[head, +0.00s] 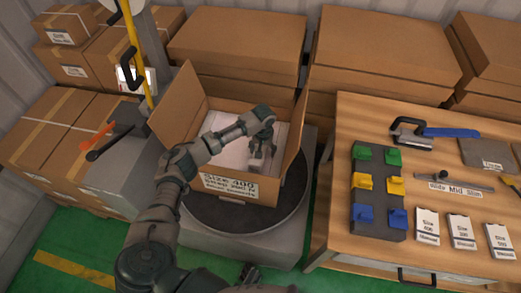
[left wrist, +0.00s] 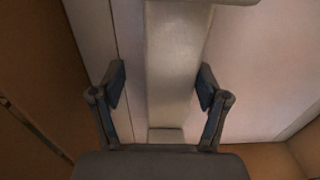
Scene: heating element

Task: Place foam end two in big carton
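The big carton (head: 222,187) stands open, flaps up, on a dark round turntable. White, foam-like material (head: 232,152) lies inside it. My left gripper (head: 262,148) reaches down into the carton, over a small pale grey block (head: 257,163). In the left wrist view, my left gripper (left wrist: 162,78) is open, its fingers on either side of a long pale grey piece (left wrist: 175,70). A gap shows on the left side of this piece; contact on the right is unclear. I cannot tell whether this piece is foam end two.
A wooden table (head: 340,215) at right carries a dark block with coloured clips (head: 378,190), labelled white packets (head: 461,230) and a blue-handled tool (head: 450,132). Closed cartons (head: 235,40) stack behind, and more stand at left. The carton's raised flaps flank my left arm.

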